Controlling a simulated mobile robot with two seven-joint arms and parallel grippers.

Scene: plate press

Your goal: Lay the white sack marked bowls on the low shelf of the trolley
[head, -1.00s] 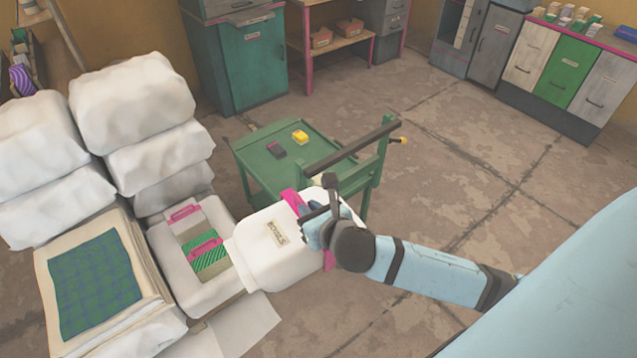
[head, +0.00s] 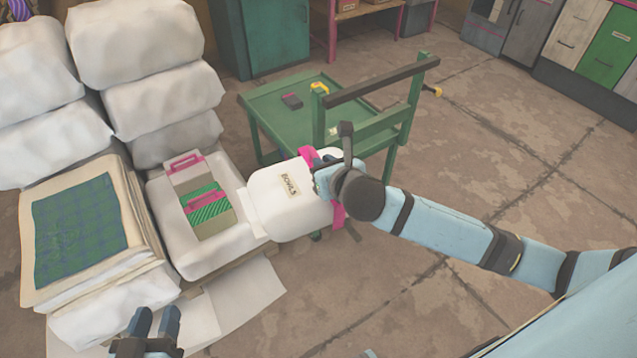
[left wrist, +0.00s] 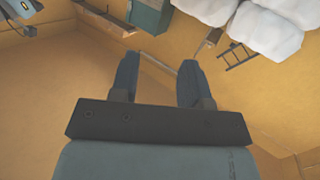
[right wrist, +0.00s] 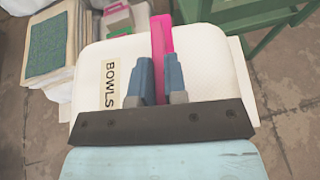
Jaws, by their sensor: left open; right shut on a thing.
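The white sack marked bowls (head: 277,205) has a pink strap. My right gripper (head: 325,178) is shut on it and holds it in front of the trolley. The sack and its label also show in the right wrist view (right wrist: 195,68), with the right gripper's fingers (right wrist: 160,80) closed at the pink strap. The green trolley (head: 270,118) stands just behind the sack. Its low shelf is mostly hidden by the top, the sack and my arm. My left gripper (head: 155,325) is open and empty at the bottom left of the head view; its spread fingers show in the left wrist view (left wrist: 158,85).
Stacked white sacks (head: 140,45) stand at the left, with striped boxes (head: 207,212) on a lower sack. Bare floor (head: 530,170) lies to the right.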

